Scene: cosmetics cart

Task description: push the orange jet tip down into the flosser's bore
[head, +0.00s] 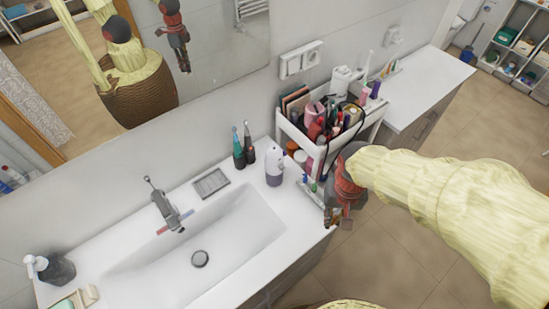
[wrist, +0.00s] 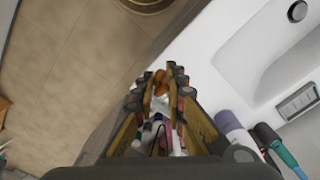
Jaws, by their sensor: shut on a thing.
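My gripper (head: 338,216) is beside the front right corner of the sink counter, below the cosmetics cart, with its fingers pointing down. In the wrist view my gripper (wrist: 160,88) is shut on a small orange piece, which looks like the orange jet tip (wrist: 158,77). The tip shows only partly between the fingertips. A white and grey-purple upright body, probably the flosser (head: 274,166), stands on the counter to the left of my gripper, apart from it. It also shows in the wrist view (wrist: 236,130), right of the fingers. Its bore cannot be made out.
Two electric toothbrushes (head: 244,147) stand left of the flosser. A grey dish (head: 211,182) lies behind the basin (head: 225,235). The crowded cosmetics cart (head: 290,128) is behind my gripper. Open floor (head: 400,265) lies in front of it.

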